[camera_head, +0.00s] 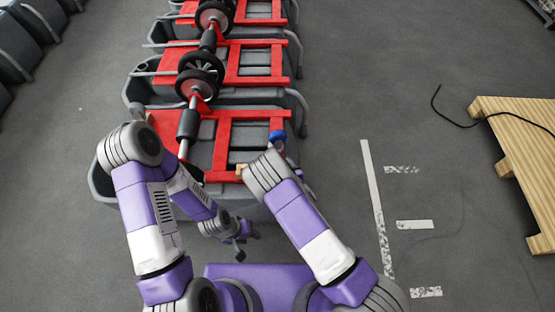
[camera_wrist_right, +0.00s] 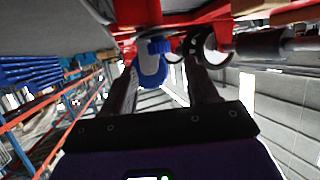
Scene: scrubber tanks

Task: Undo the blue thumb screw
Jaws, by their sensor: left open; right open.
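The blue thumb screw (camera_head: 277,137) shows at the right end of the nearest red frame, just beyond my right wrist. In the right wrist view a blue part with a knob-like top (camera_wrist_right: 158,46) lies between the two fingers of my right gripper (camera_wrist_right: 160,58). The fingers stand apart, one on each side; I cannot tell whether either touches it. In the head view my right wrist hides most of that gripper. My left gripper (camera_head: 243,245) is open and empty, low in front of the nearest tank, well away from the screw.
Grey scrubber tanks (camera_head: 262,97) with red frames (camera_head: 226,115) stand in a row going away. Black rollers (camera_head: 188,123) lie along their left side. A wooden pallet (camera_head: 520,150) with a black cable (camera_head: 455,122) is at right. The marked floor between is clear.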

